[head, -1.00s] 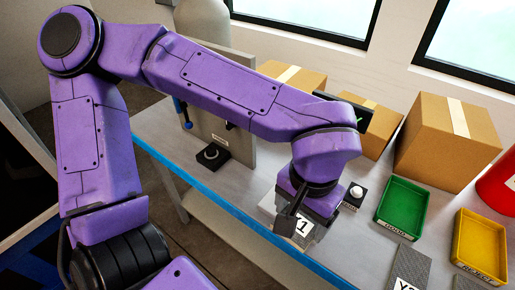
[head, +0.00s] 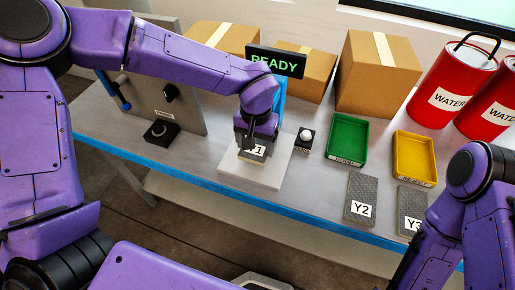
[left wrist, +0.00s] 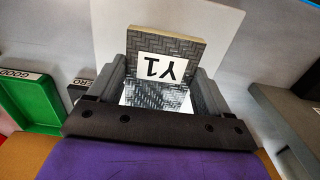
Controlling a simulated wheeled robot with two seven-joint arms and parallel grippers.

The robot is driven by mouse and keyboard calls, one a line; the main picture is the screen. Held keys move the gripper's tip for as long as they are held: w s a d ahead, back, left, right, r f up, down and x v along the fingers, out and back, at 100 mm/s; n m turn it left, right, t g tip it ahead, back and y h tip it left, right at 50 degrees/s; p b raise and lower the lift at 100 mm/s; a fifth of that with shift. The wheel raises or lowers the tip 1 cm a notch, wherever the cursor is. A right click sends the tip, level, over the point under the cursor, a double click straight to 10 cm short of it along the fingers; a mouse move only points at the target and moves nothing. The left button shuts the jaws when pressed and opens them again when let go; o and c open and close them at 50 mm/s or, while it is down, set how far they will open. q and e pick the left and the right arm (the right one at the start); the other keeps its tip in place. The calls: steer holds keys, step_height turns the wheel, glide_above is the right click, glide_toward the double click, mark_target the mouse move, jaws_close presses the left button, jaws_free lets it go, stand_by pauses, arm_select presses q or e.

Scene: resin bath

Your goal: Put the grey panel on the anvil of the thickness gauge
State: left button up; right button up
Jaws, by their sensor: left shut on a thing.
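The grey woven panel marked Y1 (head: 253,157) is held in my left gripper (head: 256,146), over the pale base plate (head: 234,178) of the thickness gauge. In the left wrist view the panel (left wrist: 190,48) sits between both fingers of the gripper (left wrist: 160,88), label facing the camera. The gauge has a blue column (head: 281,88) and a black display (head: 262,61) reading READY. My wrist and gripper hide the middle of the gauge, so I cannot tell whether the panel touches the anvil. My right forearm shows at the lower right; its gripper is out of view.
Panels Y2 (head: 360,190) and Y3 (head: 411,197) lie at the front right. A green tray (head: 347,140), a yellow tray (head: 414,159) and a button box (head: 305,140) stand nearby. Cardboard boxes (head: 377,74) and red water cans (head: 453,84) line the back.

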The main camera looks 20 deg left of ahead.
mark_target(256, 151)
arm_select(q)
steer(key=shift+f, duration=1.35)
steer(key=shift+s+f, duration=0.1)
steer(key=o, duration=1.1)
step_height(256, 151, up, 12)
